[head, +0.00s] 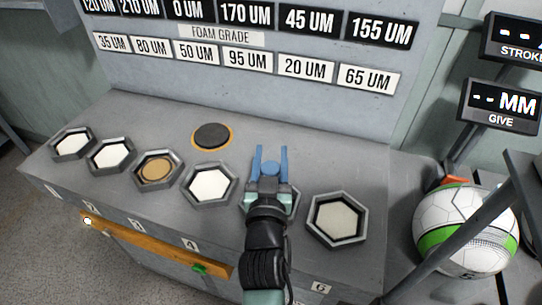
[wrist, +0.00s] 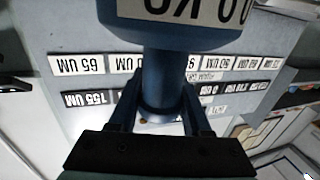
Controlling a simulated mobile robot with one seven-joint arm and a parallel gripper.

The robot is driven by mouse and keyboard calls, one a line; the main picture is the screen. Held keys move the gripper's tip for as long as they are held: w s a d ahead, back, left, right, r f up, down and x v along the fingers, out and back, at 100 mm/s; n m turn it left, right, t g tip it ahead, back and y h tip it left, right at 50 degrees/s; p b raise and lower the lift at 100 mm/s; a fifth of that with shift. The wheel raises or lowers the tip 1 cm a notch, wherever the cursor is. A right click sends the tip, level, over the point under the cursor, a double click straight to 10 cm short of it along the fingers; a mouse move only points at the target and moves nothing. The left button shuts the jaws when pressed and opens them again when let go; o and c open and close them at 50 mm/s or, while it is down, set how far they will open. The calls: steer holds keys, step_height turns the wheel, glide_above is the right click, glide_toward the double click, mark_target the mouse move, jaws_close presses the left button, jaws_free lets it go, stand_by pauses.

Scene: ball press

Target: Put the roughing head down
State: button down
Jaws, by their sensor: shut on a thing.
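My gripper (head: 270,168) is shut on the blue roughing head and holds it over the bench, above the fifth hexagonal tray from the left. In the head view the roughing head (head: 271,168) shows only as a small blue part between the fingers. In the wrist view the roughing head (wrist: 165,75) is a blue shaft between the two fingers, with a wider blue body carrying a white label, cut off at the top edge. My gripper also shows in the wrist view (wrist: 163,108). The fifth tray (head: 291,203) is mostly hidden by my gripper. I cannot tell the head's height above the bench.
A dark disc with an orange ring (head: 212,136) lies on the bench behind the trays. The third tray (head: 137,177) holds a tan disc; other trays hold pale pads. The sixth tray (head: 337,240) is close right. A label panel (head: 240,60) rises behind. A ball (head: 466,228) stands at right.

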steer(key=shift+r, duration=0.15)
steer(key=c, duration=0.7)
jaws_free()
steer(key=shift+f, duration=0.3)
steer(key=shift+c, duration=0.2)
steer(key=o, duration=0.4)
steer(key=shift+r, duration=0.25)
steer(key=shift+s+a+b, duration=0.15)
steer(key=shift+s+b, duration=0.3)
steer(key=shift+s, duration=2.6)
steer(key=shift+s+a+b, duration=0.15)
steer(key=shift+s+b, duration=0.25)
steer(key=shift+s, duration=2.65)
steer(key=shift+w, duration=0.1)
